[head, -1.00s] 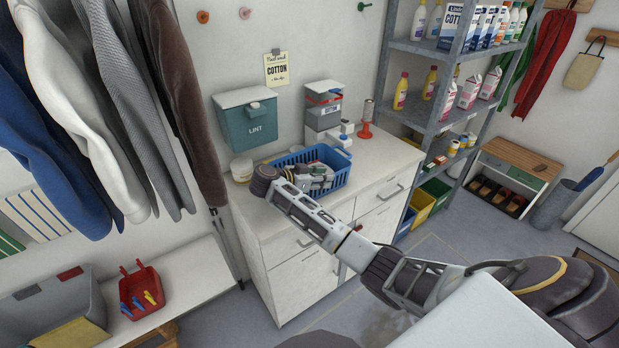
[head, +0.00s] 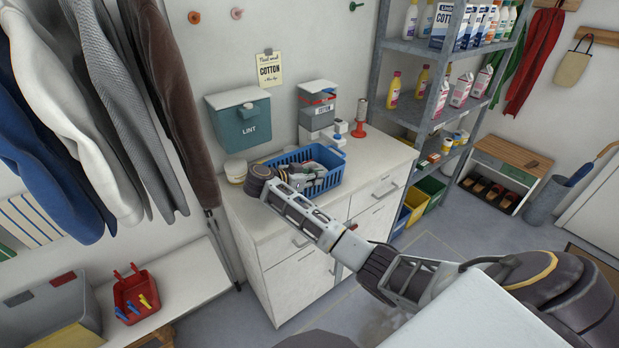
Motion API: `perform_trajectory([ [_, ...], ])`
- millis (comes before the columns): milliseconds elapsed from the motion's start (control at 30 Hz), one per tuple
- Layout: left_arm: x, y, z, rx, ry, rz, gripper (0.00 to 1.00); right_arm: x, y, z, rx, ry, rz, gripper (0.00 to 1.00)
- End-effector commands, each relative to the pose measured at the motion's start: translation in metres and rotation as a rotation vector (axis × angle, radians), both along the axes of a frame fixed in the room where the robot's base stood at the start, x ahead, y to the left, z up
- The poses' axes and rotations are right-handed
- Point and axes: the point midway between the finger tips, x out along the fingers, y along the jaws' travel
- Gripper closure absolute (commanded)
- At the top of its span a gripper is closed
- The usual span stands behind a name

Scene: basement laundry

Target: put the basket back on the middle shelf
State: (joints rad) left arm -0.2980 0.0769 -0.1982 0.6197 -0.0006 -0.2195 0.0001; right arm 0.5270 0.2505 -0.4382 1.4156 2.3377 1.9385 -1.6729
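The grey metal rack stands to the right of the cabinet. Its middle shelf (head: 407,117) carries bottles and cartons. My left gripper is not in view.
A teal lint bin (head: 240,119) hangs behind. Clothes hang at left. A red peg caddy (head: 136,295) sits on the low bench.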

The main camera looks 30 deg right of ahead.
Motion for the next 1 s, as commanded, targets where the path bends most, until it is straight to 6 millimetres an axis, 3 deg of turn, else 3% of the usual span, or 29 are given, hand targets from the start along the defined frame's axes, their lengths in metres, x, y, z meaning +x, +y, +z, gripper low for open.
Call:
perform_trajectory([
  [267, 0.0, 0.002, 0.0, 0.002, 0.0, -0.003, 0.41, -0.001, 0.001, 0.009, 0.002, 0.009, 0.002, 1.0],
  [800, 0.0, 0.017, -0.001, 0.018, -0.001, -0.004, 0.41, 0.0, 0.001, 0.084, 0.002, 0.002, 0.001, 1.0],
  [1000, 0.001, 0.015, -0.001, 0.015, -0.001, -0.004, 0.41, -0.001, 0.0, 0.097, 0.0, 0.004, 0.001, 1.0],
])
